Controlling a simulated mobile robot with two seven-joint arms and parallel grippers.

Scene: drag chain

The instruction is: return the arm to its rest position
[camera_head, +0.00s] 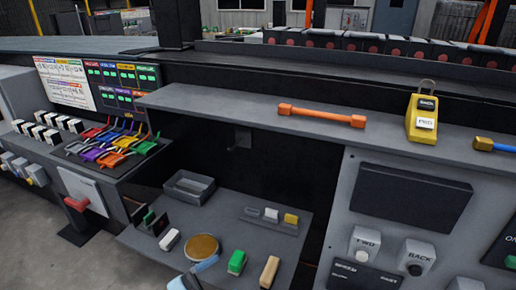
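Neither my left nor my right gripper shows in the head view, and I see no arm link that I can be sure is mine. An orange bar (322,115) with thick ends lies on the long grey ledge (230,104). A yellow pendant (421,119) marked BACK and FWD stands on the ledge to its right. A blue and yellow tool (494,145) lies at the right edge, partly cut off.
A lower shelf (222,222) carries a grey tray (188,187), a round tan disc (202,247), a green block (236,262) and a beige block (269,271). Coloured levers (112,142) stand at left. A control panel (340,215) is at right.

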